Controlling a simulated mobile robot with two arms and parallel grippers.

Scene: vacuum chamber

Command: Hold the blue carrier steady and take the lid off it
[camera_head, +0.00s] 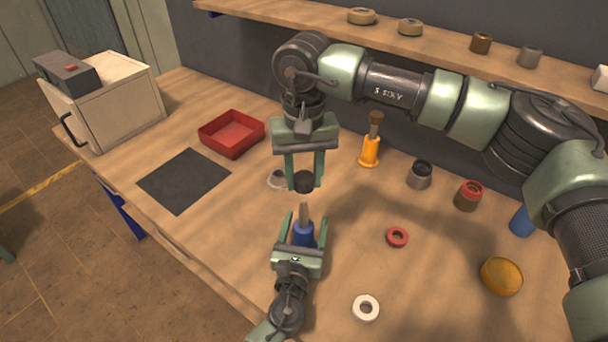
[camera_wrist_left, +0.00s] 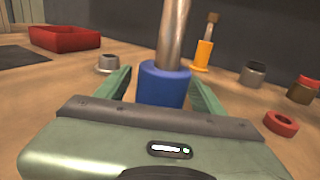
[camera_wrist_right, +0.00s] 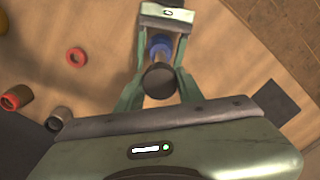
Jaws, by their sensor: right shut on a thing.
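The blue carrier (camera_head: 303,235) stands upright on the table with a metal rod (camera_head: 304,214) rising from its top. In the left wrist view the carrier (camera_wrist_left: 164,86) sits between the fingers. My left gripper (camera_head: 305,229) has its fingers close against the carrier's two sides; the contact itself is hard to see. My right gripper (camera_head: 304,184) points down and is shut on the dark round lid (camera_head: 304,182). The lid is off the carrier, above the rod's top. In the right wrist view the lid (camera_wrist_right: 160,81) is between the fingertips and partly covers the rod.
A red tray (camera_head: 232,134) and a dark mat (camera_head: 184,181) lie to the left. An orange holder (camera_head: 370,150), a grey cup (camera_head: 419,176), a red ring (camera_head: 397,237), a white ring (camera_head: 366,308) and a yellow bowl (camera_head: 501,276) stand on the right side.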

